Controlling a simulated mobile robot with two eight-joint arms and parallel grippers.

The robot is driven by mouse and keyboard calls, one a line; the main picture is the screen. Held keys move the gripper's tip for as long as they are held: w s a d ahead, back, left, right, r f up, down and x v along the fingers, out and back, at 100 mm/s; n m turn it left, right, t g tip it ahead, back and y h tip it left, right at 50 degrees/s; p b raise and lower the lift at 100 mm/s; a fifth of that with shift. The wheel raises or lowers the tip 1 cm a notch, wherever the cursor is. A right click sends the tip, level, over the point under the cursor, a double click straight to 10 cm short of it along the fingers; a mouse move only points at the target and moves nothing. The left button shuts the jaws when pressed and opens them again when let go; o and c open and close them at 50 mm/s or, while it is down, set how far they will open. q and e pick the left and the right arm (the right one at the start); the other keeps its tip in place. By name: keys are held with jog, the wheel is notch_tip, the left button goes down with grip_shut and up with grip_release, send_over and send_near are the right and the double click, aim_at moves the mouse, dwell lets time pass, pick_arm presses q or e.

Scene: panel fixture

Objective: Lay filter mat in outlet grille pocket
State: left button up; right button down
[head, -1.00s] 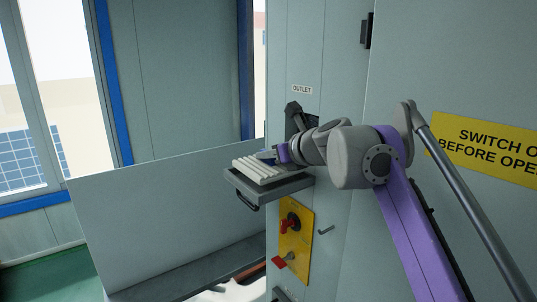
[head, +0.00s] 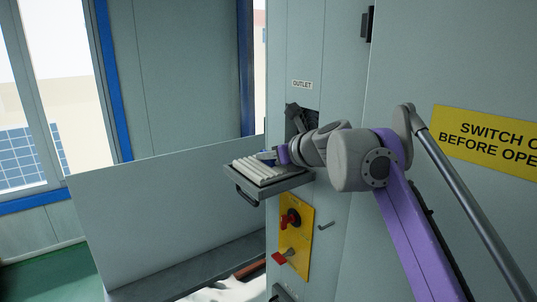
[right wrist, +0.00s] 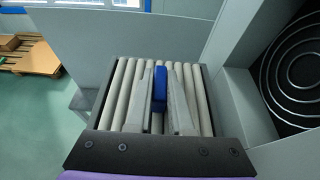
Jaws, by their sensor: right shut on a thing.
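The filter mat (head: 256,171) is a pale pleated pad with a blue tab (right wrist: 159,86) on top. It lies low within the dark frame of the outlet grille (head: 271,187), which stands out from the cabinet like a shelf with a handle. In the right wrist view the mat's pleats (right wrist: 123,98) run lengthwise inside the dark rim (right wrist: 100,118). Whether it touches the pocket floor is hidden. My right gripper (head: 268,155) is shut on the blue tab from above; its fingers flank the tab in the wrist view (right wrist: 162,80). My left gripper is not in view.
Behind the grille is a cabinet opening (head: 301,119) with a ringed fan guard (right wrist: 296,62), under the OUTLET label (head: 302,85). A yellow plate with red switches (head: 292,234) sits below. A grey panel (head: 165,210) stands left. A pallet (right wrist: 28,55) lies on the floor.

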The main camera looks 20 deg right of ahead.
jog(key=shift+f+b, duration=0.3)
jog(key=shift+f, duration=0.4)
jog(key=c, duration=0.7)
grip_release()
jog(key=shift+c, duration=0.2)
jog(key=shift+s, duration=0.1)
jog(key=v, duration=1)
jog(key=shift+s, duration=0.3)
